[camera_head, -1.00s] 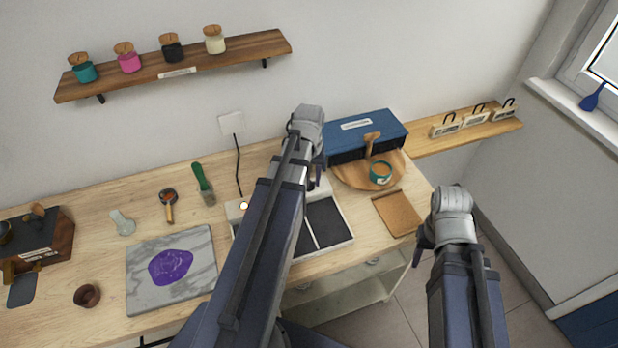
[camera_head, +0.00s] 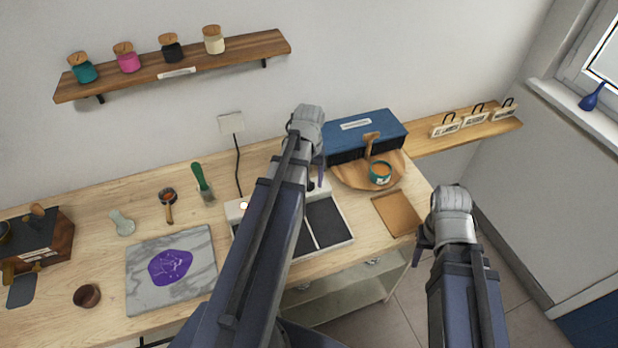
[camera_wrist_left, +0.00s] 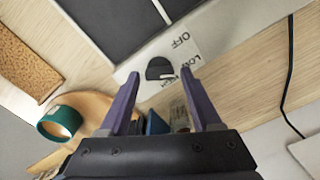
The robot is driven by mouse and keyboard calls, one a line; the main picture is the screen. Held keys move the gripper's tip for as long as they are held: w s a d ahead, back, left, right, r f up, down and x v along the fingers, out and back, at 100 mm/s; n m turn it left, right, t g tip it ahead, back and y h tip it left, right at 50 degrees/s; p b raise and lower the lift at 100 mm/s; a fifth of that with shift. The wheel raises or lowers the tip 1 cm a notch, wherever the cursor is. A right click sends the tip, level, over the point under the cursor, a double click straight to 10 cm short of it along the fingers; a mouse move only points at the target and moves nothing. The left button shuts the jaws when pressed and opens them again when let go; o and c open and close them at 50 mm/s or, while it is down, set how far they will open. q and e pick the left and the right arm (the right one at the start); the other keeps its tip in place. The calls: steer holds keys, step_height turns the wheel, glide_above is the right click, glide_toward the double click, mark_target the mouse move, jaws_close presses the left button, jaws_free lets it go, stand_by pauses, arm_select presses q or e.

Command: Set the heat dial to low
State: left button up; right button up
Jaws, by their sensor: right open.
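The heat dial (camera_wrist_left: 159,69) is a black knob on a pale plate lettered OFF, LOW and a third, partly covered word. A short white mark shows on the knob's lower right; I cannot tell exactly which word it points to. My left gripper (camera_wrist_left: 160,74) is open in the left wrist view, with the knob showing between its fingertips; contact is not visible. The white hot plate unit (camera_head: 346,239) has two dark panels. My right gripper (camera_head: 424,243) is open and empty, off the table's right edge.
A marble slab (camera_head: 197,285) lies left. A cord (camera_head: 238,170) runs to the wall.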

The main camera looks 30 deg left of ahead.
arm_select(q)
steer(key=shift+o, duration=0.5)
steer(key=shift+r, duration=0.15)
step_height(320, 180, up, 8)
steer(key=p, duration=0.8)
steer(key=shift+f, duration=0.2)
steer(key=shift+d+f, duration=0.1)
steer(key=shift+d, duration=0.05)
steer(key=s+d+f+m+b, duration=0.2)
steer(key=s+d, duration=0.1)
steer(key=d, duration=0.5)
steer(key=s+d+f+m+b, duration=0.2)
steer(key=d+m+b, duration=0.1)
steer(key=d, duration=0.5)
steer(key=s+d+f+m+y+b, duration=0.1)
steer(key=s+d+f+m+b, duration=0.1)
steer(key=d, duration=0.7)
steer(key=shift+s+f+m, duration=0.4)
steer(key=shift+s+f, duration=0.05)
steer(key=shift+s, duration=0.35)
